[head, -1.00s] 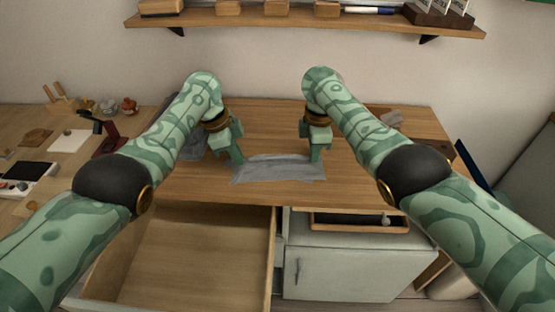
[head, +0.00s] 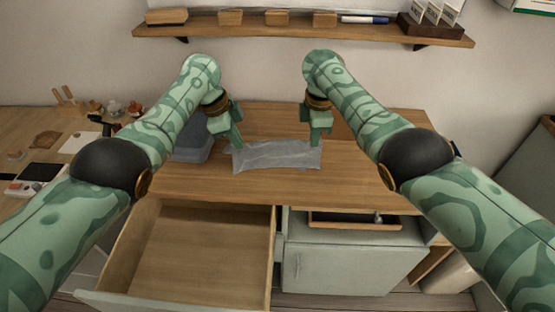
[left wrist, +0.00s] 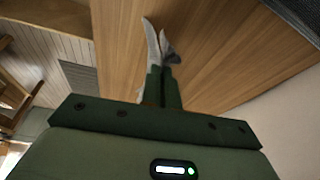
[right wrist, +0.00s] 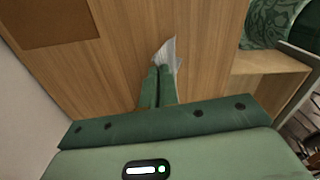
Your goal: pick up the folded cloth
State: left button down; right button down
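The grey cloth (head: 278,158) is stretched between my two grippers over the wooden worktop, and appears raised a little above it. My left gripper (head: 240,146) is shut on its left end. In the left wrist view the cloth (left wrist: 153,40) sticks out past the closed fingers (left wrist: 163,86). My right gripper (head: 316,142) is shut on its right end. In the right wrist view a pale piece of cloth (right wrist: 168,52) shows beyond the closed fingers (right wrist: 157,86). The fingers hide the gripped edges.
An open, empty wooden drawer (head: 190,250) juts out below the worktop (head: 350,185). A grey box-like thing (head: 192,150) stands behind my left gripper. A grey cabinet (head: 350,265) is below right. A wall shelf (head: 300,32) holds wooden blocks.

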pick_arm(q)
jog(key=shift+f, duration=0.1)
pick_arm(e)
jog(key=shift+f, duration=0.1)
pick_arm(q)
jog(key=c, duration=1.8)
grip_release()
jog(key=shift+c, duration=0.2)
jog(key=o, duration=1.6)
jog(key=shift+c, duration=0.2)
jog(key=shift+y, duration=0.8)
jog(key=r, duration=0.3)
jog(key=a+r+p, duration=0.1)
jog(key=r, duration=0.1)
jog(key=shift+r, duration=0.4)
pick_arm(e)
notch_tip(320, 180, up, 2)
jog(key=shift+r, duration=0.1)
